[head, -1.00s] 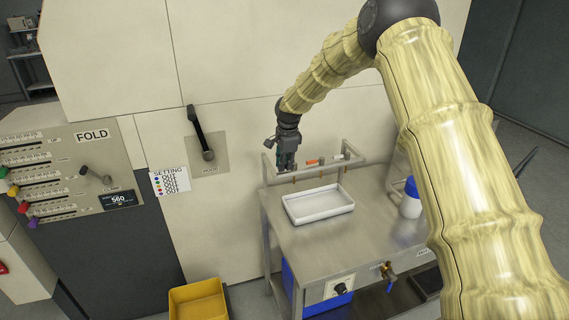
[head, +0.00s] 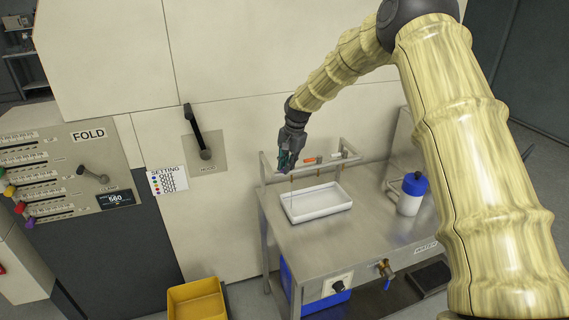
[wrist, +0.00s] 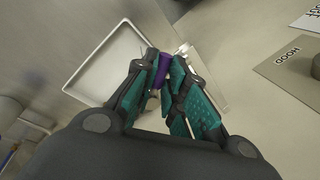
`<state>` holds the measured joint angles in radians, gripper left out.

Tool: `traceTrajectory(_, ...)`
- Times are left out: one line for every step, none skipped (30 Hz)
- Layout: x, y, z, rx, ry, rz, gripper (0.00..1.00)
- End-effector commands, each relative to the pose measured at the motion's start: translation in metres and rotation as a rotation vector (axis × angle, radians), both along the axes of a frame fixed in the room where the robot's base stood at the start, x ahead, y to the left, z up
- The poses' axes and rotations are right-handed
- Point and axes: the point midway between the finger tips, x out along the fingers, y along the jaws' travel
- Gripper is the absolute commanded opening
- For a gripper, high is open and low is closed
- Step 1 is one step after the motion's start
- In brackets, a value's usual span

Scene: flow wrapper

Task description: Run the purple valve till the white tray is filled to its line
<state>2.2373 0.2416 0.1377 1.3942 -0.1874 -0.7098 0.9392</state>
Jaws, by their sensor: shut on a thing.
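My gripper (head: 286,158) is at the left end of the metal valve rail above the steel table. In the wrist view, its fingers (wrist: 166,88) are shut on the purple valve handle (wrist: 163,72), which shows between the teal pads. The white tray (head: 322,213) lies under the rail and also shows in the wrist view (wrist: 88,84). Its inside looks pale. I cannot make out its line or a liquid level. The gripper hides most of the purple valve in the head view, and I cannot tell for sure whether liquid runs.
A blue-capped white bottle (head: 411,203) stands right of the tray. A brass tap (head: 384,269) is at the table's front. A yellow bin (head: 197,302) stands on the floor.

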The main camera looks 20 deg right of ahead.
Motion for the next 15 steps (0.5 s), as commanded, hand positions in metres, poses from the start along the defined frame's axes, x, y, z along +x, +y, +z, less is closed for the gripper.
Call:
traceTrajectory(-0.001, -0.002, 0.001, 0.002, -0.001, 0.040, 0.00)
traceTrajectory(-0.002, -0.003, 0.001, 0.003, -0.001, 0.069, 0.00)
traceTrajectory(-0.003, -0.004, 0.001, 0.002, -0.001, 0.107, 0.00)
traceTrajectory(-0.003, -0.005, 0.001, 0.002, -0.001, 0.136, 0.00)
traceTrajectory(-0.004, -0.005, 0.001, 0.002, -0.001, 0.164, 0.00)
traceTrajectory(-0.005, -0.006, 0.001, 0.002, -0.002, 0.201, 0.00)
traceTrajectory(-0.005, -0.007, 0.001, 0.003, -0.002, 0.230, 0.00)
traceTrajectory(-0.006, -0.008, 0.001, 0.003, -0.001, 0.258, 0.00)
traceTrajectory(-0.007, -0.010, 0.001, 0.003, 0.000, 0.297, 0.00)
traceTrajectory(-0.008, -0.011, 0.001, 0.002, -0.001, 0.326, 0.00)
traceTrajectory(-0.008, -0.012, 0.001, 0.002, -0.001, 0.354, 0.00)
traceTrajectory(-0.009, -0.014, 0.000, 0.002, 0.000, 0.392, 0.00)
traceTrajectory(-0.010, -0.015, 0.000, 0.002, 0.000, 0.420, 0.00)
traceTrajectory(-0.010, -0.016, 0.000, 0.002, 0.000, 0.448, 0.00)
traceTrajectory(-0.010, -0.017, 0.000, 0.001, -0.001, 0.484, 0.00)
